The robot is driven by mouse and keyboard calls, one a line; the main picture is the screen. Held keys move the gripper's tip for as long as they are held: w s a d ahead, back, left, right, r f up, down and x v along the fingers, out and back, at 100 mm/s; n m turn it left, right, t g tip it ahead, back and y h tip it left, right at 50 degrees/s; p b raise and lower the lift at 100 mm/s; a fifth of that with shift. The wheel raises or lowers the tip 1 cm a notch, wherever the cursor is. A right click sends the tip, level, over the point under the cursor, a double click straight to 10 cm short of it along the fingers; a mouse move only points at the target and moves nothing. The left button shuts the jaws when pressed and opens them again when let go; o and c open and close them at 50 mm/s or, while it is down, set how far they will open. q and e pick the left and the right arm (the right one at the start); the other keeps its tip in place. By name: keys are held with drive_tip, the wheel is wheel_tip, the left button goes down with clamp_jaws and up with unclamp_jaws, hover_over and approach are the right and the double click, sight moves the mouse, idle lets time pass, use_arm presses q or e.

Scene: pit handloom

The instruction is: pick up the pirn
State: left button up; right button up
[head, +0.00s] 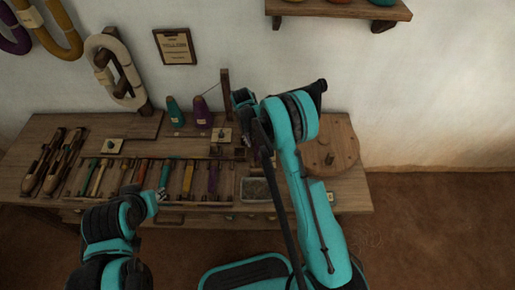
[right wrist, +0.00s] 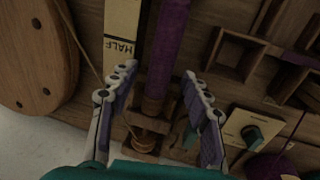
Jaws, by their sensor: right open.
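In the right wrist view, a pirn wound with purple yarn (right wrist: 169,45) stretches away between my right gripper's fingers (right wrist: 158,76). Its near brown end sits at a small wooden holder (right wrist: 144,137). The fingers are open, one on each side of the pirn, and do not look closed on it. In the head view my right arm hides this pirn and most of the gripper. My left gripper (head: 160,195) is above the front of the bench, by a row of coloured pirns (head: 187,178); its jaw opening is too small to tell.
On the bench (head: 345,195) are shuttles (head: 42,165), yarn cones (head: 202,112) and a round wooden disc (head: 329,150).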

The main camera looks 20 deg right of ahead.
drive_tip(key=shift+d+f, duration=0.1)
drive_tip(key=shift+f, duration=0.35)
drive_tip(key=shift+r, duration=0.15)
clamp_jaws()
